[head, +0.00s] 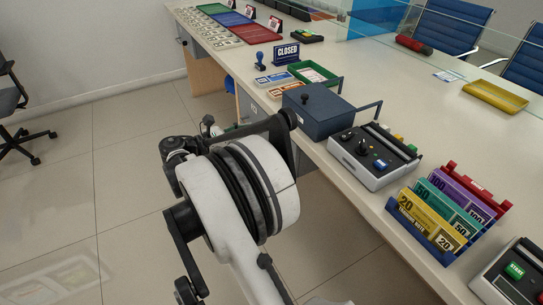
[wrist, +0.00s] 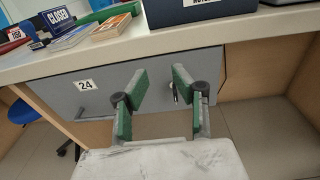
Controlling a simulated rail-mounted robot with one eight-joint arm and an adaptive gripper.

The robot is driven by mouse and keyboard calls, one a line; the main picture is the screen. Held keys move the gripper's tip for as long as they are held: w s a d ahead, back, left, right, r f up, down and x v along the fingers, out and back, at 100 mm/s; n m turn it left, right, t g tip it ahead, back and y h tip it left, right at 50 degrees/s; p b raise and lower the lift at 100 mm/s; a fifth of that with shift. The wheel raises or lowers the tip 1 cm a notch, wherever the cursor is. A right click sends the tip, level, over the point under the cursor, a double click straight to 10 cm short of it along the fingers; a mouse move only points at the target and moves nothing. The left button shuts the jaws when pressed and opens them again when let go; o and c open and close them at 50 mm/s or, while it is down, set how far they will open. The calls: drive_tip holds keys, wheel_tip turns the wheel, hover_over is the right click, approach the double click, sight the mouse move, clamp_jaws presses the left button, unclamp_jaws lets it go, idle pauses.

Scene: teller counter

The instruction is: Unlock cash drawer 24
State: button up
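The grey drawer front with the "24" label (wrist: 86,85) is under the counter in the wrist view, and it looks shut. My gripper (wrist: 160,82) is open in front of it, its two green-padded fingers apart and pointing at the drawer face. A small dark piece (wrist: 175,95), possibly a key or lock, shows on the drawer face just left of the right finger; its shape is too small to tell. I cannot tell whether the finger touches it. A grey bar-like handle shows low on the drawer. In the head view my arm hides most of the gripper.
The counter edge (wrist: 150,50) overhangs just above the fingers. On the counter are a dark blue box (head: 318,112), a green tray (head: 313,74), a "CLOSED" sign (head: 286,53) and a control box (head: 372,155). The space under the counter right of the drawer is open.

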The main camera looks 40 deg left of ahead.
drive_tip(key=s+a+f+h+b, duration=0.1)
drive_tip(key=s+f+b, duration=0.1)
drive_tip(key=s+f, duration=0.5)
drive_tip(key=shift+t, duration=0.4)
drive_tip(key=b+x, duration=0.1)
drive_tip(key=x, duration=0.4)
drive_tip(key=b+x, duration=0.1)
drive_tip(key=x, duration=0.3)
drive_tip(key=b+x, duration=0.1)
drive_tip(key=x, duration=0.4)
drive_tip(key=shift+w+a+f+b, duration=0.1)
drive_tip(key=shift+w+f+b, duration=0.3)
drive_tip(key=shift+w, duration=0.05)
drive_tip(key=shift+c, duration=0.3)
clamp_jaws()
